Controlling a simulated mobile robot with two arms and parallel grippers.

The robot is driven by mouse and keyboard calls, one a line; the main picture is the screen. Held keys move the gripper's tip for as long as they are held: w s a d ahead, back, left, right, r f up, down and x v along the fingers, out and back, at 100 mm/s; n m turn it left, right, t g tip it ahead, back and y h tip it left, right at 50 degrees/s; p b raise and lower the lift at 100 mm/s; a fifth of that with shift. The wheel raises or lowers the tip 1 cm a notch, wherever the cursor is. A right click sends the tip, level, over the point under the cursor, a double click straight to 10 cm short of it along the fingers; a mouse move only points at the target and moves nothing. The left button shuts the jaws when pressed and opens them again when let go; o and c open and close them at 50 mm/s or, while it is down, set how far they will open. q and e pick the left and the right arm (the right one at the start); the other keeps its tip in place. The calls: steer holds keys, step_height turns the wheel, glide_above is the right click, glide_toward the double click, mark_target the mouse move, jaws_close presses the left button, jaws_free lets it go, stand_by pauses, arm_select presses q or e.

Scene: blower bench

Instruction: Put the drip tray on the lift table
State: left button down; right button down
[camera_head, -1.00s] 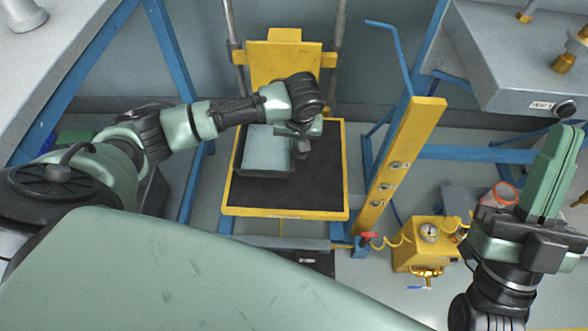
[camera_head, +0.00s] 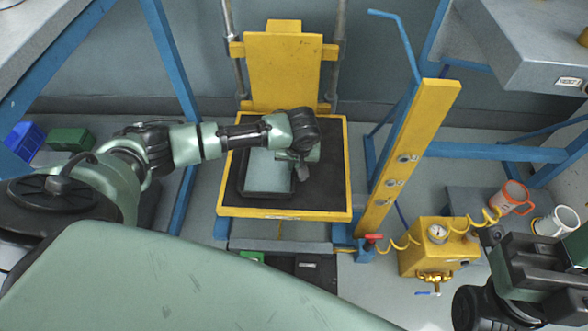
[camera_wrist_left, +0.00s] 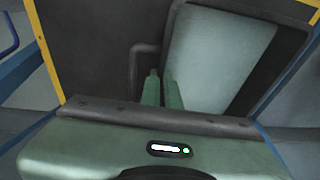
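The drip tray (camera_head: 268,173) is a shallow dark tray with a pale grey inside. It is over the left part of the dark top of the yellow-edged lift table (camera_head: 325,190) and looks level; it seems to rest there, though contact is hard to see. My left gripper (camera_head: 301,170) is at the tray's right side. In the left wrist view its two green fingers (camera_wrist_left: 162,88) are close together on the tray's rim, next to a looped handle (camera_wrist_left: 137,65); the tray's pale floor (camera_wrist_left: 215,60) lies right of them. My right gripper (camera_head: 550,265) is at the lower right, its fingers partly out of view.
A yellow post (camera_head: 408,155) stands right of the lift table. A yellow pump box (camera_head: 435,250) with a gauge is on the floor, with an orange mug (camera_head: 512,197) and a white mug (camera_head: 560,221) beyond. The table top right of the tray is clear.

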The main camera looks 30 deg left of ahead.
arm_select(q)
steer(key=shift+f, duration=0.45)
steer(key=shift+r, duration=0.15)
steer(key=c, duration=1.7)
jaws_free()
steer(key=shift+f, duration=0.2)
